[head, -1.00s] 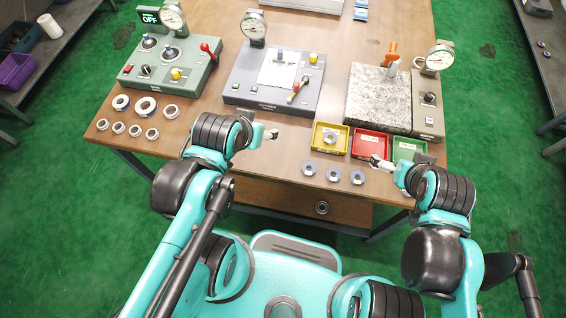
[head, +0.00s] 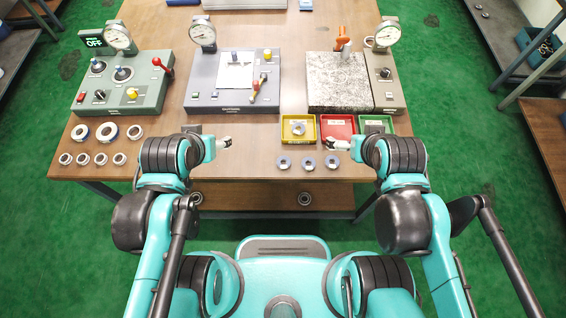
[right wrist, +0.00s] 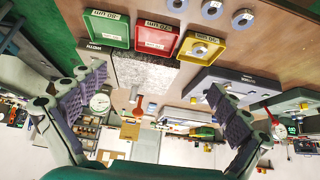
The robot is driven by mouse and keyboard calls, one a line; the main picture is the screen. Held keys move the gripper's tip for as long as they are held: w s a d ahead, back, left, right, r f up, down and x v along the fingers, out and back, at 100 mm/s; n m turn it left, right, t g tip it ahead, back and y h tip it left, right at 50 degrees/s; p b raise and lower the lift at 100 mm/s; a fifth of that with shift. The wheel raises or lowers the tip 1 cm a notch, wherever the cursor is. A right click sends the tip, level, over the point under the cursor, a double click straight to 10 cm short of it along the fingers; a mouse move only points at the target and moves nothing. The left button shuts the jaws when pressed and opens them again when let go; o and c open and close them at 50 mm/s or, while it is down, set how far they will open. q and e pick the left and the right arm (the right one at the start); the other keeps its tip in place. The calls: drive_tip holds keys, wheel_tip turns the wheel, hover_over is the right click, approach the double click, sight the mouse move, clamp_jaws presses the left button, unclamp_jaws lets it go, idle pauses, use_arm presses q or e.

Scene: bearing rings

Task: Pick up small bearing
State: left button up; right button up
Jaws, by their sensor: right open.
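Several small pale rings, one of them a small bearing (head: 101,159), lie in a row at the table's left front, with larger rings (head: 107,132) behind them. Three blue-grey rings (head: 308,163) lie at the front edge, right of centre; they also show at the top of the right wrist view (right wrist: 212,8). Another ring (head: 299,128) lies in the yellow bin. My left gripper (head: 226,143) is above the front of the table, left of the yellow bin, its finger gap unclear. My right gripper (head: 340,145) is open and empty, near the red bin; its spread fingers frame the right wrist view (right wrist: 153,105).
Yellow (head: 285,137), red (head: 338,119) and green (head: 376,121) bins stand in a row. Behind are a green tester (head: 120,92), a grey tester (head: 205,90) and a speckled plate (head: 335,80) with dial gauges.

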drive_tip(key=shift+a, duration=0.1)
drive_tip(key=c, duration=0.7)
drive_tip(key=w+a+f+m+g, duration=0.1)
drive_tip(key=a+m, duration=0.1)
drive_tip(key=m, duration=0.1)
drive_tip(key=w+a+f+m+g, duration=0.1)
drive_tip(key=w+a+f+m, duration=0.1)
drive_tip(key=a+m, duration=0.1)
drive_tip(key=w+a+f+m+g, duration=0.1)
drive_tip(key=a+m, duration=0.2)
drive_tip(key=shift+w+a+f+g+y+b, duration=0.15)
drive_tip(key=shift+w+f+g+y+b, duration=0.1)
drive_tip(key=shift+g+y+b, duration=0.15)
drive_tip(key=shift+c, duration=0.7)
drive_tip(key=m+g, duration=0.3)
drive_tip(key=m, duration=0.5)
approach(284, 162)
drive_tip(key=shift+w+h, duration=0.35)
drive_tip(key=shift+h, duration=0.05)
drive_tip(key=shift+f+m+b, duration=0.3)
drive_tip(key=shift+f+b, duration=0.05)
wheel_tip(284, 162, down, 3)
drive_tip(key=shift+s+a+r+b, duration=0.1)
drive_tip(key=shift+b, duration=0.5)
drive_tip(key=f+b, duration=0.2)
drive_tip(key=f, duration=0.3)
drive_tip(key=shift+s+a+b, duration=0.1)
drive_tip(key=shift+a+b, duration=0.25)
drive_tip(key=shift+b, duration=0.05)
